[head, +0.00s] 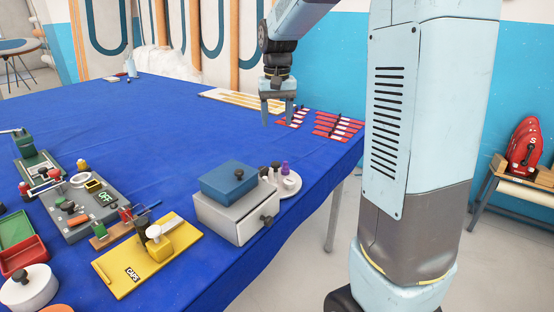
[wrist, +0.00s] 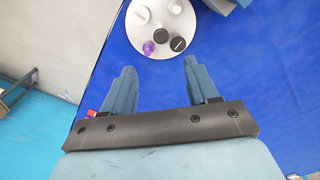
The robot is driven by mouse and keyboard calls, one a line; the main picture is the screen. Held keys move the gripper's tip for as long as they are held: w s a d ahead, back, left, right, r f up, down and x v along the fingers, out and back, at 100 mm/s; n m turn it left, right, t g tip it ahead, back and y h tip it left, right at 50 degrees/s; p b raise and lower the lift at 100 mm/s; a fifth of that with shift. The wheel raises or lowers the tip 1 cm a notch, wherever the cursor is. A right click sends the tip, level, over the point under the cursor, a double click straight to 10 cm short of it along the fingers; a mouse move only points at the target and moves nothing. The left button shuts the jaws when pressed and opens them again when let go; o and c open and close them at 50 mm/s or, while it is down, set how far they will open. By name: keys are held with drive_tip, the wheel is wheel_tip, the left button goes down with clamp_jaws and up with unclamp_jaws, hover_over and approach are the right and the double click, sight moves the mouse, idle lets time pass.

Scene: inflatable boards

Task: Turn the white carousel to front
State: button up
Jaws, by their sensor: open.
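The white carousel (head: 292,185) is a round disc at the table's right edge in the head view, partly hidden behind a box. A purple bottle (head: 285,169) and dark-topped pieces stand on it. In the wrist view the carousel (wrist: 150,47) is at the top, cut by the frame edge, with the purple bottle (wrist: 148,48) at its lower left and black and white round tops around it. My gripper (head: 278,116) is open and empty above the table, apart from the carousel and behind it in the head view. In the wrist view its fingers (wrist: 159,66) point towards the disc.
A grey box (head: 222,217) with a blue box (head: 229,183) on top stands beside the carousel. Red slatted pieces (head: 338,126) lie near my gripper. A yellow board (head: 147,258) and tool trays fill the front left. The blue table's middle (head: 150,130) is clear.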

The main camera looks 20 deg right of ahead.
sight(276, 162)
drive_tip(key=f, duration=0.9)
drive_tip(key=w+f, duration=0.1)
drive_tip(key=f, duration=0.4)
drive_tip(key=shift+f, duration=0.2)
clamp_jaws()
idle(0.3)
